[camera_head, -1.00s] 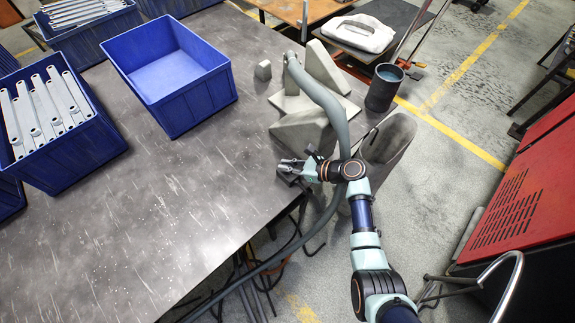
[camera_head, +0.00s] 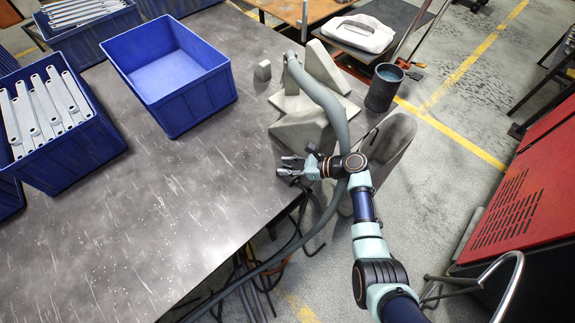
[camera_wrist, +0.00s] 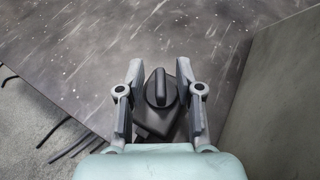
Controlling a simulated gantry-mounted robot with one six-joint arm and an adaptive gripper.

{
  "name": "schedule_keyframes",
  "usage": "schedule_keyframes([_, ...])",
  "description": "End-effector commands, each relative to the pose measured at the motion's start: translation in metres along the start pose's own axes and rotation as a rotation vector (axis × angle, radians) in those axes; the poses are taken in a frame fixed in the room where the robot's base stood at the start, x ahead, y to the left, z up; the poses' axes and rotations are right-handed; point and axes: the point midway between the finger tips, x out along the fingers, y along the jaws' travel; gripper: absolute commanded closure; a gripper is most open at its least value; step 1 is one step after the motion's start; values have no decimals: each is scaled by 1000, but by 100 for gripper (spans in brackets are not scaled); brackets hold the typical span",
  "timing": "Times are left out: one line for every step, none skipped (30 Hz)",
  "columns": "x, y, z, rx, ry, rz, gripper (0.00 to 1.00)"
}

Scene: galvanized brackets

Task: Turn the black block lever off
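A black block (camera_wrist: 150,119) with a raised rounded lever (camera_wrist: 160,88) on top sits by the table edge in the wrist view. The lever's ridge runs roughly up and down in that view. My gripper (camera_wrist: 160,70) is open, with one finger on each side of the lever and a visible gap on both sides. In the head view my gripper (camera_head: 282,165) is at the table's right edge, its fingers pointing left and spread. The block is mostly hidden under it there, and the lower part of the block is covered by my gripper in the wrist view.
An empty blue bin (camera_head: 190,105) and a blue bin of brackets (camera_head: 95,145) stand on the metal table (camera_head: 170,215). A grey wall-like surface (camera_wrist: 275,110) rises right of my gripper.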

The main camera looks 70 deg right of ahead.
Motion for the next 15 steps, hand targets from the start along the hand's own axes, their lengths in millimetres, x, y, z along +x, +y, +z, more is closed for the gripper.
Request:
schedule_keyframes([0, 0, 0, 0, 0, 0, 65])
schedule_keyframes([0, 0, 0, 0, 0, 0, 65])
schedule_keyframes([0, 0, 0, 0, 0, 0, 65])
schedule_keyframes([0, 0, 0, 0, 0, 0, 65])
schedule_keyframes([0, 0, 0, 0, 0, 0, 65])
schedule_keyframes([-2, 0, 0, 0, 0, -1, 65])
schedule_keyframes([-4, 0, 0, 0, 0, -1, 65])
schedule_keyframes([-6, -1, 0, -1, -1, -2, 65])
schedule_keyframes([-12, -1, 0, -1, -1, -4, 65])
schedule_keyframes([-18, -1, 0, 0, -1, -4, 65])
schedule_keyframes([-24, -1, 0, 0, -1, -5, 65])
schedule_keyframes([-34, -1, -1, 1, 0, -5, 65])
schedule_keyframes([-41, -1, 0, 0, 0, -6, 65])
schedule_keyframes([-50, -2, 0, -1, -1, -6, 65])
schedule_keyframes([-60, -1, 0, -1, 0, -5, 65])
